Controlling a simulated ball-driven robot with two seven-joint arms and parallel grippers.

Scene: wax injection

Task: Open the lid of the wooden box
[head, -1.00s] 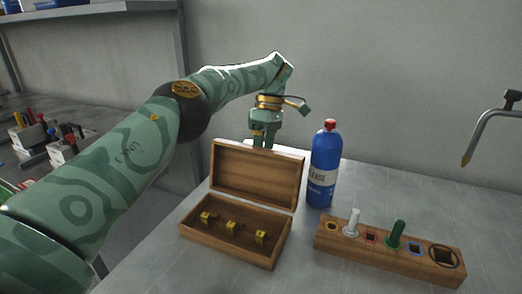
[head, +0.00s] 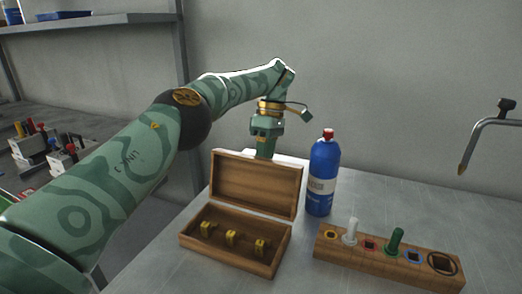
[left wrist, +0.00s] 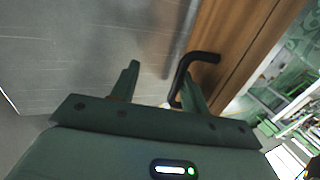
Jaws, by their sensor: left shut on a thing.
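The wooden box (head: 228,257) stands on the table with its lid (head: 255,185) raised upright, leaning slightly back. The box's inside is in view. My left gripper (head: 264,152) is behind the lid's top edge, its fingertips partly hidden by the lid. In the left wrist view the gripper (left wrist: 160,80) is beside a black bent handle (left wrist: 203,58) on a wooden face (left wrist: 235,45); the handle runs down to the right finger, and the gripper is shut on it, though its exact contact is hard to see. My right gripper is not in view.
A blue bottle (head: 322,180) stands close right of the lid. A wooden block (head: 385,268) with white and green pegs is at the front right. A bent metal arm (head: 480,128) hangs at the far right.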

